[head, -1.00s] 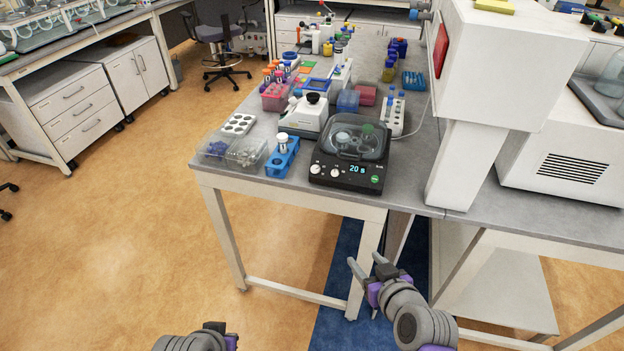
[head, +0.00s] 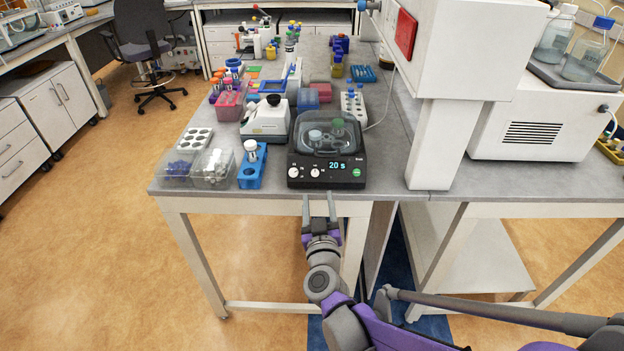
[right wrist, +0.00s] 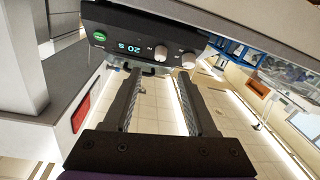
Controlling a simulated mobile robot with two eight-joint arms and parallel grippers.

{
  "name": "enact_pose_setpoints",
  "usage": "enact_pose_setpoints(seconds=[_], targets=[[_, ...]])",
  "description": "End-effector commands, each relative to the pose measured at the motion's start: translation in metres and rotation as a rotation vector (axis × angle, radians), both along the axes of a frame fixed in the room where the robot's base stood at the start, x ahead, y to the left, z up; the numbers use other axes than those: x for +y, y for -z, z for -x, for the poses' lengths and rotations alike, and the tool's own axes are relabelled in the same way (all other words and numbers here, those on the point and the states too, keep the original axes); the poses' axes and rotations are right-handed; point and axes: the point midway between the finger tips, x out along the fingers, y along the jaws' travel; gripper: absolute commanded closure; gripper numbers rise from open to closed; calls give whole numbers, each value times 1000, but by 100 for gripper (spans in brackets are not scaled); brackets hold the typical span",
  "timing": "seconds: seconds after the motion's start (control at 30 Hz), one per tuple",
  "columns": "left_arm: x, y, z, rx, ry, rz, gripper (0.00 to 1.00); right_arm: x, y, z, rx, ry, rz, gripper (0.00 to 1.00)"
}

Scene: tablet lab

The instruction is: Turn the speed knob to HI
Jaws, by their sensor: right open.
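A black benchtop device (head: 327,180) with a clear domed lid stands at the table's front edge. Its front panel has a lit "20 s" display (head: 337,165), a green button (head: 356,172) and two white knobs, a left knob (head: 294,172) and a right knob (head: 315,172). I cannot read which knob is for speed. My right gripper (head: 318,205) is open and empty, just below and in front of the panel, pointing at it. In the right wrist view the panel appears inverted, with the knobs (right wrist: 188,60) (right wrist: 161,53) beyond the open fingers, untouched. My left gripper is out of view.
A blue tube rack (head: 250,172) and clear bins (head: 212,170) stand left of the device. A large white machine (head: 445,130) stands to the right. The floor in front is clear.

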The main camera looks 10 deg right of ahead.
Motion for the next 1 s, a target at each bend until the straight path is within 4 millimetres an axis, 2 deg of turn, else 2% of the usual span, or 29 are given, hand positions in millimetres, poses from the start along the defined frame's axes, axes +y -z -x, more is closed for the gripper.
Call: enact_pose_setpoints(seconds=[0.2,0.4,0.57,0.83,0.87,1.0], targets=[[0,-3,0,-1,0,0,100,-9,-1,-44,-1,1,1,42],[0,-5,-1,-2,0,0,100,-14,-1,-72,0,-1,0,42],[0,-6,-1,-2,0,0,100,-16,0,-81,0,-2,0,42],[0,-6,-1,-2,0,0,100,-16,0,-82,0,-2,0,42],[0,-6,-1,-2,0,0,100,-16,0,-82,0,-2,0,46],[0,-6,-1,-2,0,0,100,-16,0,-82,0,-2,0,71]])
